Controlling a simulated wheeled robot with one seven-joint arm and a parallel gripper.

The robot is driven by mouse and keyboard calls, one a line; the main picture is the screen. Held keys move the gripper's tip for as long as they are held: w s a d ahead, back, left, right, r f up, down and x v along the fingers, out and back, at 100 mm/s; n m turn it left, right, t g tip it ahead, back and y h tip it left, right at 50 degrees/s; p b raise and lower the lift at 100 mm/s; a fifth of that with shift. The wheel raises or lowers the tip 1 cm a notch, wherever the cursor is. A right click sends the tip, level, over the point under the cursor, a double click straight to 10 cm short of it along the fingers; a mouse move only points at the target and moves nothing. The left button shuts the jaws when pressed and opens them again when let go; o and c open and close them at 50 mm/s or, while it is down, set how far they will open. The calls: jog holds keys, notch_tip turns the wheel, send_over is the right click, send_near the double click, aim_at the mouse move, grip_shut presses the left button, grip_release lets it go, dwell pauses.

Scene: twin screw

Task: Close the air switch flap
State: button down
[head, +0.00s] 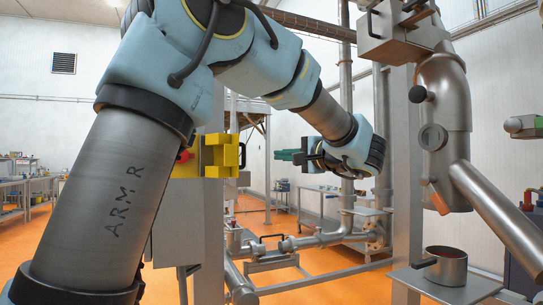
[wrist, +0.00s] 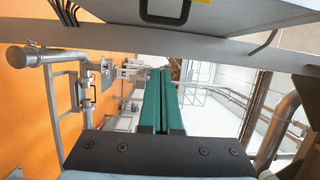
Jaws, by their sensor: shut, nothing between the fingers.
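A yellow box-like unit (head: 221,155) is mounted on a grey cabinet (head: 190,215) left of centre in the head view. A red part (head: 184,156) shows at its left side. I cannot tell for certain that this is the air switch, or how its flap stands. My gripper (head: 278,155) has green fingers, shut and empty, pointing left toward the yellow unit with a visible gap in the picture. In the wrist view the gripper (wrist: 160,72) shows its two green fingers side by side. A yellow edge (wrist: 203,1) and a black handle (wrist: 165,12) on a grey panel show at the top.
Steel pipes (head: 320,240) run low behind the gripper. A grey post (head: 407,150) and a large steel pipe unit (head: 445,120) stand at right, above a metal pot (head: 445,266). A grey beam (wrist: 170,45) crosses the wrist view.

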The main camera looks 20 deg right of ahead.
jog(key=p+x, duration=0.4)
jog(key=x, duration=0.5)
jog(key=s+a, duration=0.1)
jog(key=s+a+p, duration=0.1)
jog(key=s, duration=0.1)
jog(key=shift+s+a+f, duration=0.1)
jog(key=shift+s+a, duration=0.1)
jog(key=shift+a, duration=0.15)
jog(key=shift+s+f+b, duration=0.1)
jog(key=shift+f+b, duration=0.05)
jog(key=shift+b, duration=0.15)
